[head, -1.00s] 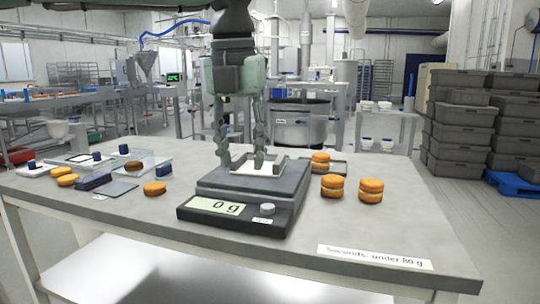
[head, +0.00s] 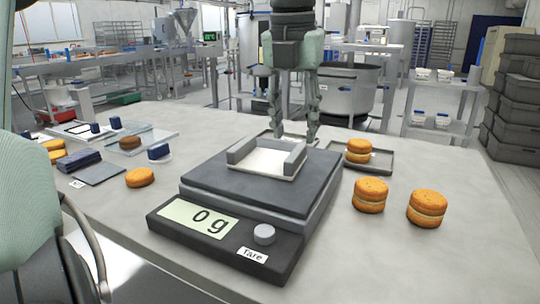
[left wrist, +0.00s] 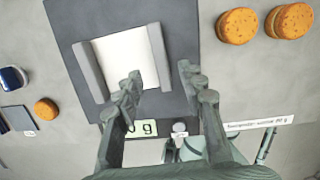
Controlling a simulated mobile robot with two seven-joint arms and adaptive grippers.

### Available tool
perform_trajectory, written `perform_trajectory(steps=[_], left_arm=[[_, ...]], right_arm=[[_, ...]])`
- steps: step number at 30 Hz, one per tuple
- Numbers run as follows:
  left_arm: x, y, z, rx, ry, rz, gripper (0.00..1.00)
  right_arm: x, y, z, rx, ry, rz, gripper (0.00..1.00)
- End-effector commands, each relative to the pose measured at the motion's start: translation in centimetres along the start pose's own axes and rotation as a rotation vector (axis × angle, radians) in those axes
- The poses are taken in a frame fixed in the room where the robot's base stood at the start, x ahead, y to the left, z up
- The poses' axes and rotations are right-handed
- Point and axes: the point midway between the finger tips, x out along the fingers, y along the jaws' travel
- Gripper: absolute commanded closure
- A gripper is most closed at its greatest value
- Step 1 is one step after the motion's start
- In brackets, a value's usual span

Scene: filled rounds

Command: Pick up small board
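A small white board (head: 262,162) with two raised grey sides lies on the dark platform of the scale (head: 205,190). I take it to be the small board. It is empty and the scale display reads 0 g. The board also shows in the left wrist view (left wrist: 125,62). My left gripper (head: 295,136) hangs fingers-down above and at the far side of the board, apart from it. Its fingers are spread with nothing between them. In the left wrist view the open fingers (left wrist: 160,76) appear over the board's right side. My right gripper is out of view.
Two filled rounds (head: 370,195) (head: 427,208) stand right of the scale. Another (head: 358,151) sits on a dark tray (head: 376,160) behind them. Single rounds (head: 140,177), a dark flat plate (head: 97,173) and dark blue pieces (head: 159,151) lie to the left. The front right tabletop is clear.

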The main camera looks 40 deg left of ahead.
Motion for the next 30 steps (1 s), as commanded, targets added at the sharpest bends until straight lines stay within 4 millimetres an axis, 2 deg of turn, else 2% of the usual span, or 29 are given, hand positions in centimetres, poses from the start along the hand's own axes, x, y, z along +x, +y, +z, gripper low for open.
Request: perform_trajectory(steps=[6, 9, 17, 27, 30], left_arm=[[3.3, -0.1, 0.3, 0.000, 0.004, 0.000, 0.60], [4.3, -0.1, 0.3, -0.001, 0.001, -0.001, 0.60], [4.6, -0.1, 0.4, -0.001, -0.001, 0.000, 0.60], [4.6, -0.1, 0.3, -0.001, -0.001, 0.000, 1.00], [4.6, -0.1, 0.3, -0.001, -0.001, 0.000, 1.00]], right_arm=[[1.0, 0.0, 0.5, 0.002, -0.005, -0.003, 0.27], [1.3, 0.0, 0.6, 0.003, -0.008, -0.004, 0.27], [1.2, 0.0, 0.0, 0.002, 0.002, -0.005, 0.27], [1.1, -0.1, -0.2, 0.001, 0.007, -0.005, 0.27], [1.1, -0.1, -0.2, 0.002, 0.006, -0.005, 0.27]])
